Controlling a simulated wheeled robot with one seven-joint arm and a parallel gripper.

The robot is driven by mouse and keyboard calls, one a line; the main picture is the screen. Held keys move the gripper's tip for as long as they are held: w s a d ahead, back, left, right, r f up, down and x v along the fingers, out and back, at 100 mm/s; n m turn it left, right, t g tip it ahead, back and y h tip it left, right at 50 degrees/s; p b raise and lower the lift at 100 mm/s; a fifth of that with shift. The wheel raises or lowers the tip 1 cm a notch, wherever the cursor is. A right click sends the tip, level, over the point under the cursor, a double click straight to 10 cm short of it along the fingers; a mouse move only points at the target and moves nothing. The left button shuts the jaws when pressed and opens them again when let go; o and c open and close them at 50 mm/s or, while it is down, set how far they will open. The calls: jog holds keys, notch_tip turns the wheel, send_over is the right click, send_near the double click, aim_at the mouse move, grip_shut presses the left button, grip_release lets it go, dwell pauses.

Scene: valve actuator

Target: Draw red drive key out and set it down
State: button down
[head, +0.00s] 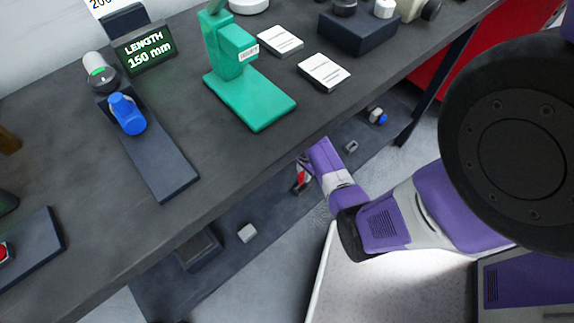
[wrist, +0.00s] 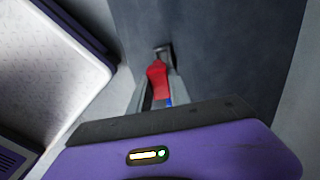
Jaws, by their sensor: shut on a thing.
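The red drive key (head: 303,175) shows as a small red piece at the end of my purple arm, below the bench edge in the head view. In the wrist view the red key (wrist: 158,78) sits between the two grey fingers of my gripper (wrist: 158,98), which is shut on it. A little blue shows between the fingers. A small dark grey piece (wrist: 164,50) is just beyond the far end of the key; I cannot tell whether they touch. In the head view my gripper (head: 301,183) is partly hidden by my wrist.
The dark bench (head: 215,160) carries a green stand (head: 235,70), a blue-knobbed fixture (head: 127,113) and a length display (head: 145,52). A dark lower surface (head: 275,208) beneath holds a grey block (head: 247,233), a small grey ring-like piece (head: 351,147) and a blue-and-white part (head: 377,116).

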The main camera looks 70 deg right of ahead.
jog(key=shift+w+d+r, duration=0.1)
jog(key=shift+w+d, duration=0.2)
jog(key=shift+d, duration=0.1)
jog(key=shift+r+p, duration=0.2)
jog(key=shift+p, duration=0.15)
jog(key=b, duration=0.5)
send_over(302, 188)
notch_tip(302, 188, down, 6)
jog(key=shift+w+a, duration=0.1)
jog(key=shift+p, duration=0.7)
dwell(1.2)
jog(key=shift+f+b, duration=1.15)
jog(key=shift+f, duration=0.45)
jog(key=c, duration=1.1)
grip_release()
jog(key=shift+r, duration=0.15)
